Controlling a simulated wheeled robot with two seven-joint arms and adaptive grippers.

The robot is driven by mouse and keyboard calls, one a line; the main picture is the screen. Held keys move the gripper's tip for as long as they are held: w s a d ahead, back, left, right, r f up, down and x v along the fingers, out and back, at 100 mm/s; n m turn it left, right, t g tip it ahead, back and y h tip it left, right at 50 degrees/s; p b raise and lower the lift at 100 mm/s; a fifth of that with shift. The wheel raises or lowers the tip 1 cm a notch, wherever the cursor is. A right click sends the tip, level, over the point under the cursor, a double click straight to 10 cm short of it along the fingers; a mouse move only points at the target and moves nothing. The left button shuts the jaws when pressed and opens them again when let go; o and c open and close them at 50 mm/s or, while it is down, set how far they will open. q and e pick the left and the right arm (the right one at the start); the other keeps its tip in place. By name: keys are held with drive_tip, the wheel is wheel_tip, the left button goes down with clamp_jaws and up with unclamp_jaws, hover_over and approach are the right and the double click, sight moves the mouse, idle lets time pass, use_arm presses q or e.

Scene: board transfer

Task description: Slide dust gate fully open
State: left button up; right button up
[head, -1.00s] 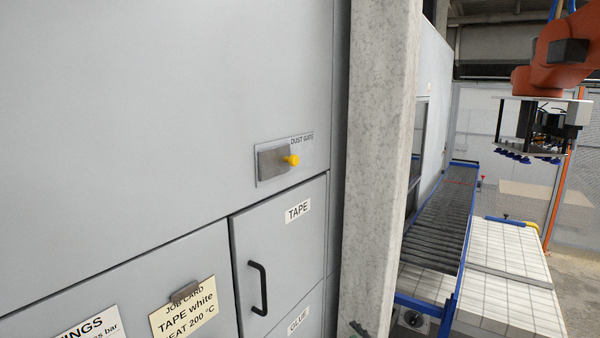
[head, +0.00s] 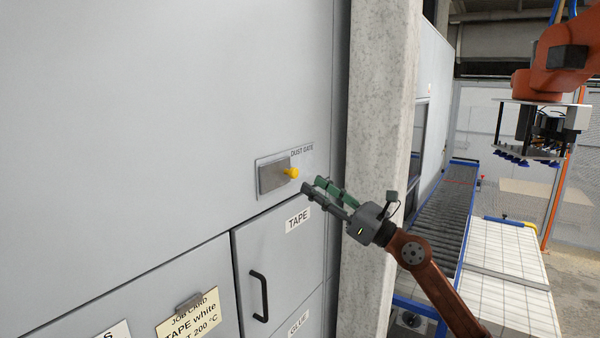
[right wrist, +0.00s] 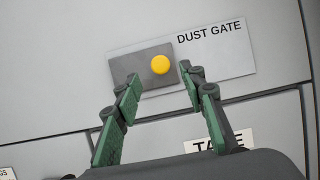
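The dust gate (head: 271,177) is a small grey metal slide on a lighter plate labelled DUST GATE, set in the grey cabinet wall. A yellow knob (head: 291,173) sticks out at its right end. In the right wrist view the gate (right wrist: 131,72) sits at the left part of its plate, with the knob (right wrist: 160,64) facing the camera. My right gripper (head: 312,187) is open and empty, just right of and below the knob. In the right wrist view its fingers (right wrist: 160,72) spread to either side below the knob, not visibly touching it. My left gripper is not in view.
Below the gate is a TAPE door (head: 280,260) with a black handle (head: 260,296). A job card (head: 189,320) hangs at lower left. A concrete pillar (head: 376,120) stands right of the cabinet. A roller conveyor (head: 447,215) and an orange robot arm (head: 560,60) are farther right.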

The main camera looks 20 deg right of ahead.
sight(296, 173)
drive_tip(key=p+x, duration=0.2)
drive_tip(key=x, duration=0.4)
drive_tip(key=shift+r, duration=0.1)
drive_tip(key=shift+w+a, duration=0.1)
drive_tip(key=shift+w, duration=0.15)
drive_tip(key=shift+c, duration=0.6)
clamp_jaws()
